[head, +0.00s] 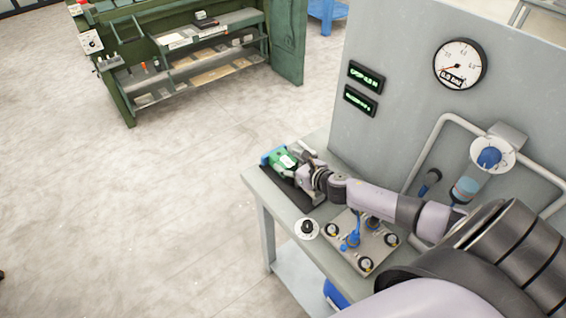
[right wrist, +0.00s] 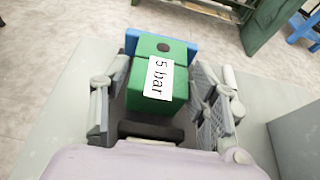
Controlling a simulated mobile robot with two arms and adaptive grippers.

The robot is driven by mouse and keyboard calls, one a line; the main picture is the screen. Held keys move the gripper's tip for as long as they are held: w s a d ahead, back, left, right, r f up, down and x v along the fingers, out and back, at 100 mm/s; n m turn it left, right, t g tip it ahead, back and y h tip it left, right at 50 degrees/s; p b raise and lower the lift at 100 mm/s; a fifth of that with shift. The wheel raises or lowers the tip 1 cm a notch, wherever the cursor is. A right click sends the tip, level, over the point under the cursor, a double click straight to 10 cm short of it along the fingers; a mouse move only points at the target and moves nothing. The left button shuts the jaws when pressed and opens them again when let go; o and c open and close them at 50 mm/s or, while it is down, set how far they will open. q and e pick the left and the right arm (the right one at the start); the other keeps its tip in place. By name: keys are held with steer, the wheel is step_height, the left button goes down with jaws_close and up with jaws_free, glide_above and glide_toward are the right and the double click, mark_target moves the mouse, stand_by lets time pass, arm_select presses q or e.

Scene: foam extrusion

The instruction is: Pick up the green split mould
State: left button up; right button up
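The green split mould (head: 280,157) lies at the far left corner of the grey bench, on a dark mat (head: 305,201). In the right wrist view the mould (right wrist: 142,75) is a green block with a dark round hole on top and a white "5 bar" label, with a blue part (right wrist: 131,41) behind it. My right gripper (head: 292,164) is at the mould. In the right wrist view its fingers (right wrist: 158,95) stand on either side of the block, with a gap visible at the left. It looks open. My left gripper is not in view.
A control plate (head: 355,241) with several knobs and a blue valve sits nearer on the bench (head: 258,183). A grey panel (head: 400,125) with a gauge (head: 460,64) and pipes rises at the right. A green shelf unit (head: 205,50) stands across open floor.

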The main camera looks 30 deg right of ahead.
steer(key=c, duration=0.9)
steer(key=shift+r, duration=0.1)
